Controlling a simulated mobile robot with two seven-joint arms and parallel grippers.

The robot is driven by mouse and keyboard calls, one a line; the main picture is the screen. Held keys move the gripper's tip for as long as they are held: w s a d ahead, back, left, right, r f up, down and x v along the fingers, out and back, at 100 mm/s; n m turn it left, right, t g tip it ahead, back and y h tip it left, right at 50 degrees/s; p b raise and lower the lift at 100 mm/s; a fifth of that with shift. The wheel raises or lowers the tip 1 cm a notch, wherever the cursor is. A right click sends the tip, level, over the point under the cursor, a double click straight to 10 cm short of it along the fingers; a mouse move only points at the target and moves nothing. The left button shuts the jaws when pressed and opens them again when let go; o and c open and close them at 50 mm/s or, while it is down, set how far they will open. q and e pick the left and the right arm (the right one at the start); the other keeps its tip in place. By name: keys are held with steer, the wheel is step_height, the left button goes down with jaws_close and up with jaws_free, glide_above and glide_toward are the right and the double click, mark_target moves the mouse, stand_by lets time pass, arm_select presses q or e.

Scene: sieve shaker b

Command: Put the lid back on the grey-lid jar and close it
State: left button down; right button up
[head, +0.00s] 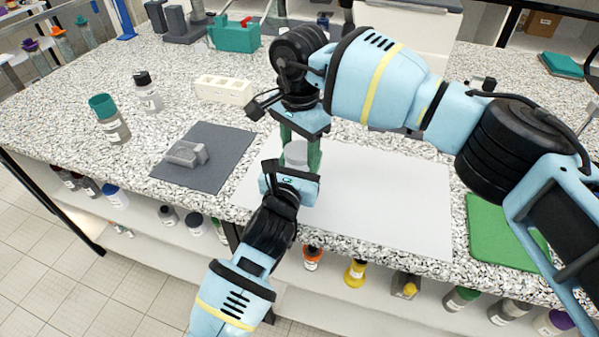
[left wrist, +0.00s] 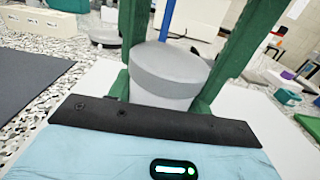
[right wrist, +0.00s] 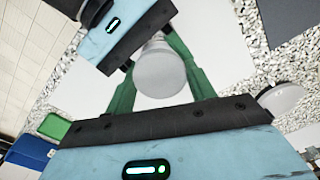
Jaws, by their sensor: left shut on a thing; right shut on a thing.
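The jar (left wrist: 165,97) is upright above the white sheet, its pale body seen low in the left wrist view. The grey lid (left wrist: 168,62) sits level on its top, with no clear gap; I cannot tell how tight it is. My left gripper (head: 293,170) comes from the front and is shut on the jar body. My right gripper (head: 300,145) comes from the far side and is shut on the lid, which also shows between its green fingers in the right wrist view (right wrist: 160,72). The grippers hide much of the jar.
A dark mat (head: 228,150) with a grey block (head: 186,153) lies left, near a teal-lidded jar (head: 108,117), a black-capped bottle (head: 147,93) and a white rack (head: 222,90). The white sheet (head: 390,205) is clear on the right, beside a green mat (head: 500,228).

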steer(key=m, duration=0.3)
steer(key=shift+a, duration=0.1)
steer(key=o, duration=1.1)
steer(key=shift+r, duration=2.3)
steer(key=shift+c, duration=0.5)
